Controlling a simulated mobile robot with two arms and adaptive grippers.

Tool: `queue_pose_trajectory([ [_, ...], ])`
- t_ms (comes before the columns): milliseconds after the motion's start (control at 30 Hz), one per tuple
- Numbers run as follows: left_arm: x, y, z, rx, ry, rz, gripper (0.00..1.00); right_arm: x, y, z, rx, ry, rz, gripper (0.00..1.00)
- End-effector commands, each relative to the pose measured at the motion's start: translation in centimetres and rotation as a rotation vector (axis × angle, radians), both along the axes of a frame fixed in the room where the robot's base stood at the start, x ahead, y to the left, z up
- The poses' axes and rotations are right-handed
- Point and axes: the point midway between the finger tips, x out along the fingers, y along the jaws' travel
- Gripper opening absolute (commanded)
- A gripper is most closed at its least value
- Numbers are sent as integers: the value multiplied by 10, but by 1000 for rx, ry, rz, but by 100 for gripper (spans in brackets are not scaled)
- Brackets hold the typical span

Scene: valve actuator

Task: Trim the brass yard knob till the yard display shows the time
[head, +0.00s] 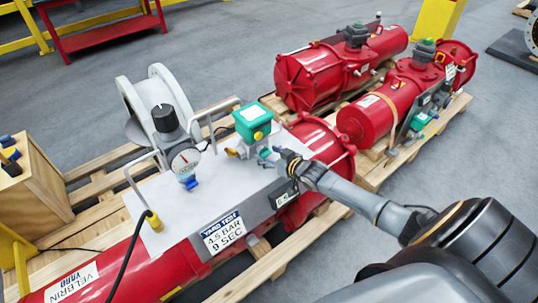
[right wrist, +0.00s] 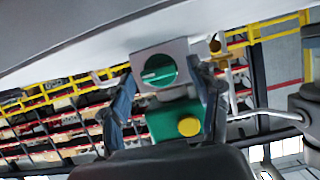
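The red actuator, marked VELBRIN YARD (head: 75,283), lies on a pallet with a grey plate on top. A sign (head: 223,232) on its side reads YARD TEST, 4.5 BAR, 9 SEC. A green box (head: 250,122) on the plate carries a round brass-yellow knob (head: 259,136), also visible in the right wrist view (right wrist: 189,127). A small pale panel (head: 283,198) sits beside the sign; its reading is too small to tell. My right gripper (head: 281,158) is near the box. In the wrist view its fingers (right wrist: 166,105) are apart, with the box showing between them. My left gripper is not in view.
Two other red actuators (head: 325,75) (head: 375,118) lie on pallets behind. A wooden crate (head: 30,185) is at left.

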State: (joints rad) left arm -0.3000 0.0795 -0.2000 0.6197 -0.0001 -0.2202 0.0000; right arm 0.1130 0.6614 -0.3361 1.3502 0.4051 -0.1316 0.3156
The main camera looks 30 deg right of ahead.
Motion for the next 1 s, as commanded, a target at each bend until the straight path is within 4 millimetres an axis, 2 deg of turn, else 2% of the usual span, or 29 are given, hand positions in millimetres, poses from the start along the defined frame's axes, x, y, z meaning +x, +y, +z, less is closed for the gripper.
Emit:
queue_pose_trajectory([
  [233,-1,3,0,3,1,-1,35,-1,0,0,-1,0,0,62],
  [367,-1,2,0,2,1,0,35,-8,0,3,0,0,1,62],
  [800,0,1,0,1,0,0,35,-77,-6,30,-1,2,1,62],
  [1000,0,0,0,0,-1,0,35,-101,-9,41,-1,2,0,62],
])
